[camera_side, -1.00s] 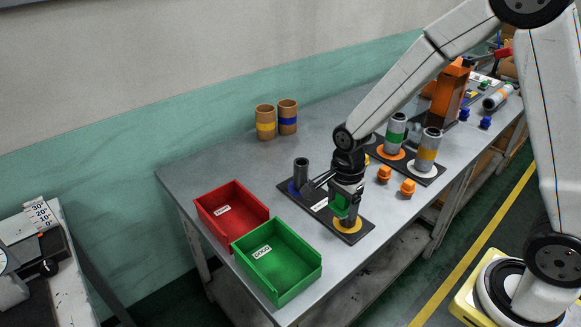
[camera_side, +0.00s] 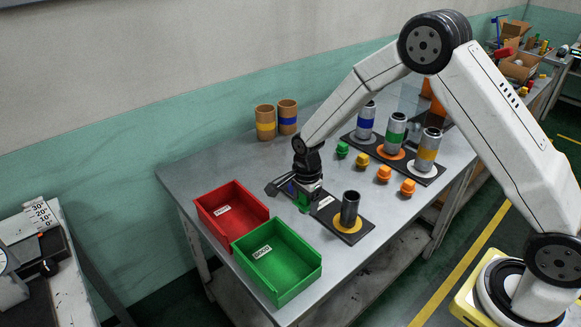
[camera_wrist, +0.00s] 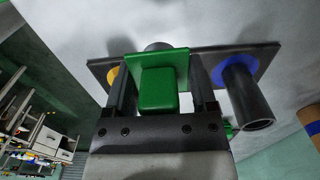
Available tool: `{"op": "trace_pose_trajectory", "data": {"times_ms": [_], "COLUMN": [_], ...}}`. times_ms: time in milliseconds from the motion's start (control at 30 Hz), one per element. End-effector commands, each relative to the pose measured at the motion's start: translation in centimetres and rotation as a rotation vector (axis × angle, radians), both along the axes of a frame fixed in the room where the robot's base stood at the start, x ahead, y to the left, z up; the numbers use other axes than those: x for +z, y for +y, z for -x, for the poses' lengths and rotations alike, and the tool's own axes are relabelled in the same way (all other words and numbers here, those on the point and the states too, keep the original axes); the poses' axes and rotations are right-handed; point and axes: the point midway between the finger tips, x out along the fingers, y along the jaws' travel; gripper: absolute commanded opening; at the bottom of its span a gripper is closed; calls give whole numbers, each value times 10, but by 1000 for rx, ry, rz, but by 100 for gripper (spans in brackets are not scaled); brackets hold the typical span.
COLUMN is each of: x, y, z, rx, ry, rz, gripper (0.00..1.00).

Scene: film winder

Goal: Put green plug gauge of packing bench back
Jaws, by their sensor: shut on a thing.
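My gripper (camera_side: 304,204) is shut on a green piece (camera_wrist: 166,78), taken as the green plug gauge. In the wrist view it is a green block with a wider square plate, between my two fingers. In the side view only a little green shows below my gripper, over the left part of a black board (camera_side: 365,229). The board has a dark tube (camera_side: 350,209) in a yellow ring on its right. A second dark tube (camera_wrist: 246,97) stands in a blue ring; my gripper mostly hides it in the side view. I cannot tell whether the green piece touches the board.
A red tray (camera_side: 207,216) and a green tray (camera_side: 313,269) stand at the bench's front left. Behind are several small plugs (camera_side: 384,174) and a rack (camera_side: 427,176) of grey cylinders. Two brown tubes (camera_side: 265,122) stand at the back edge.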

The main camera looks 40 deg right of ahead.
Motion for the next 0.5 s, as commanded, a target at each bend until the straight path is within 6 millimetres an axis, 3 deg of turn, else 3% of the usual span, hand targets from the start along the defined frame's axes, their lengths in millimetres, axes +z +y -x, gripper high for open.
{"op": "trace_pose_trajectory", "data": {"times_ms": [200, 500], "x": [-19, -23], "y": [1, 1], "z": [-15, -20], "rx": [0, 0], "ry": [0, -1], "rz": [0, 0], "gripper": [12, 12]}}
